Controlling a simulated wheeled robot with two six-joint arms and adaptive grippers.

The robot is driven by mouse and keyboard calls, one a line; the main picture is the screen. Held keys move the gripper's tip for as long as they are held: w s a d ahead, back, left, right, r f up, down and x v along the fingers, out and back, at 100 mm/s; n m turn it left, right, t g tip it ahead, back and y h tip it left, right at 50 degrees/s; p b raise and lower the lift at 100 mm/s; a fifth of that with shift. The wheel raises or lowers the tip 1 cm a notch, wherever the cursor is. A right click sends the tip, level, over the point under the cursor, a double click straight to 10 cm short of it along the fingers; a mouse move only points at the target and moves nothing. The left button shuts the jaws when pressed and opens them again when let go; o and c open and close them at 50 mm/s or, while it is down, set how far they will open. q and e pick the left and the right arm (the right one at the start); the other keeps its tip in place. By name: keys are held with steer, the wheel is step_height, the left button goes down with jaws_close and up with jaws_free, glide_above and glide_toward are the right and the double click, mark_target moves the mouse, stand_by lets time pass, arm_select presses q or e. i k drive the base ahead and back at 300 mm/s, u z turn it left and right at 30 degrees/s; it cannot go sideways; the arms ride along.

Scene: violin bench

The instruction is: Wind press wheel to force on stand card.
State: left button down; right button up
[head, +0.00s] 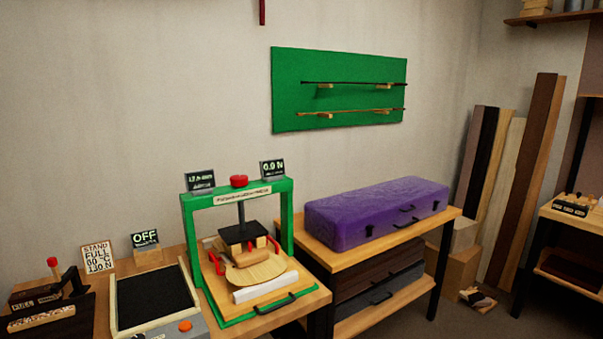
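The green press (188,225) stands on the wooden bench. Its red wheel (239,181) sits on top of the crossbar, above a dark screw. The force display (272,168) at its right reads 0.0 N. A second display (200,181) at its left shows a millimetre reading too small to read surely. The stand card (98,257) appears to read STAND, FULL, 60 °C, 130 N. Under the screw is a black block (243,233) above red clamps and a pale wooden plate (262,275); whether the screw presses on it I cannot tell. Neither gripper is in view.
An OFF display (145,238) stands behind a black-topped heating plate (155,295) with an orange button, left of the press. A labelled dark holder (45,315) is at far left. A purple case (375,212) lies on the right-hand cabinet. The air around the wheel is clear.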

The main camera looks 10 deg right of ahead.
mark_target(236, 180)
steer(key=z, duration=0.2)
steer(key=i, duration=1)
steer(key=u, duration=0.35)
